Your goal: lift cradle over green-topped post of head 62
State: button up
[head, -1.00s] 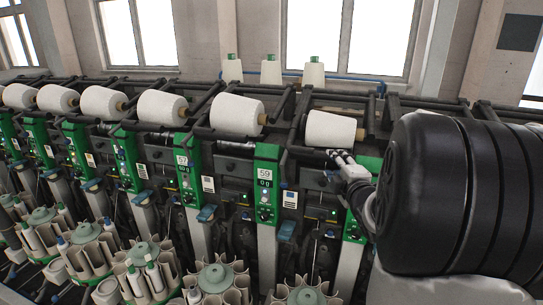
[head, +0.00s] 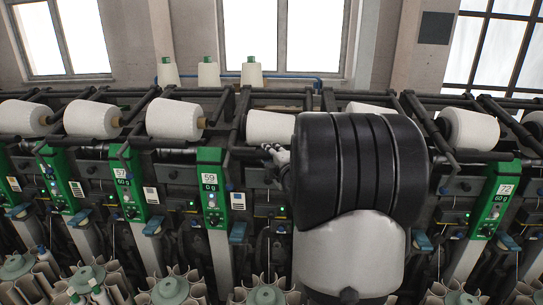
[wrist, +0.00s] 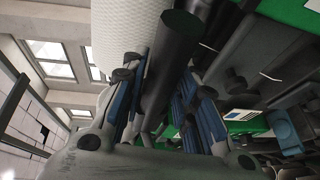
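The cradle's dark bar (wrist: 172,65) runs between the two blue-padded fingers of my gripper (wrist: 165,105) in the wrist view. Whether both fingers press on it is not clear. A white cone (wrist: 120,35) is right beside the bar.
Other cones (head: 175,118) lie in a row along the dark rails. Three upright cones (head: 208,75) stand behind. Bobbin magazines (head: 170,290) fill the front below.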

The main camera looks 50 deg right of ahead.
grip_shut()
dwell(0.3)
notch_tip(320, 180, up, 11)
jog(key=s+a+g+y+p, duration=0.1)
jog(key=p, duration=1.1)
jog(key=shift+a+m+g+p, duration=0.25)
jog(key=shift+m+g+p, duration=0.1)
jog(key=shift+m+g, duration=0.05)
jog(key=shift+s+f, duration=0.1)
jog(key=shift+o, duration=2)
grip_release()
